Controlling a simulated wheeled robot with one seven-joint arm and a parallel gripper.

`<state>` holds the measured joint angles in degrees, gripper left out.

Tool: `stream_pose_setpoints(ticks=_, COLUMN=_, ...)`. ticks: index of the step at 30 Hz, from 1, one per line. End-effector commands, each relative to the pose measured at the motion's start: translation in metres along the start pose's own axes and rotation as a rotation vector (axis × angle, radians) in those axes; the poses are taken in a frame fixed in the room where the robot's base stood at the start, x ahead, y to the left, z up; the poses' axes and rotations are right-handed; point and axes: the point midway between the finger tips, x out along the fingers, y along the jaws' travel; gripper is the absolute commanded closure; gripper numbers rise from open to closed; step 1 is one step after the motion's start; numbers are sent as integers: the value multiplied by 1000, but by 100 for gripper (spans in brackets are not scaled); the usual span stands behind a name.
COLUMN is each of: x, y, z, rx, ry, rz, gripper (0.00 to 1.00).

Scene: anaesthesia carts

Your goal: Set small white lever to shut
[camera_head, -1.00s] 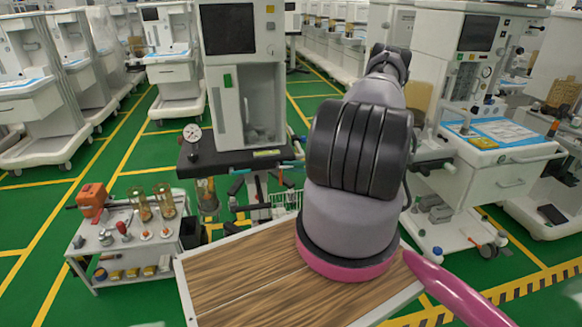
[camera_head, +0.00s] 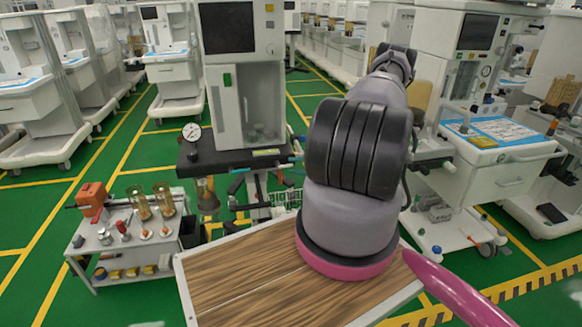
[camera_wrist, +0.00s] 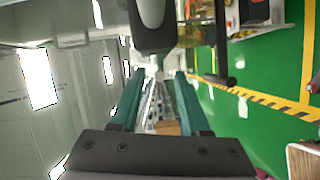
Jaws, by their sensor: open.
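My gripper (camera_wrist: 157,72) shows in the wrist view with its two teal fingers apart. A small pale part (camera_wrist: 151,64) shows near the gap between the fingertips. I cannot tell whether it is the small white lever, or whether a finger touches it. A grey rounded part with a dark rim (camera_wrist: 151,12) is just beyond the fingertips at the top. In the head view my arm stands in front of the anaesthesia machine (camera_head: 228,92), and the lever cannot be made out there.
A low metal cart (camera_head: 120,262) with an orange tool (camera_head: 92,198) and brass-coloured glass cylinders (camera_head: 163,199) stands at the left. A pressure gauge (camera_head: 191,132) is on the machine's dark shelf (camera_head: 225,158). Another machine (camera_head: 500,178) stands at the right. Green floor lies between.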

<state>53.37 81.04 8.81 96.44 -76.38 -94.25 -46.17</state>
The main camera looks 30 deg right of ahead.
Motion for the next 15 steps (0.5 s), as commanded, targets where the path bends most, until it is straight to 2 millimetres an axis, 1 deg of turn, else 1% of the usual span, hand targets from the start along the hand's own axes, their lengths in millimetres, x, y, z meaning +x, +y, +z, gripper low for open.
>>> stream_pose_setpoints(ticks=1, x=-12, y=0, z=1, rx=-1, ry=-5, rz=-1, gripper=54)
stream_pose_setpoints(ticks=3, x=-27, y=0, z=1, rx=-2, ry=-3, rz=-1, gripper=54)
stream_pose_setpoints(ticks=9, x=-64, y=0, z=0, rx=0, ry=-3, rz=-1, gripper=54)
stream_pose_setpoints(ticks=12, x=-76, y=0, z=0, rx=-1, ry=-1, rz=-1, gripper=54)
stream_pose_setpoints(ticks=15, x=-83, y=0, z=0, rx=0, ry=0, rz=-1, gripper=54)
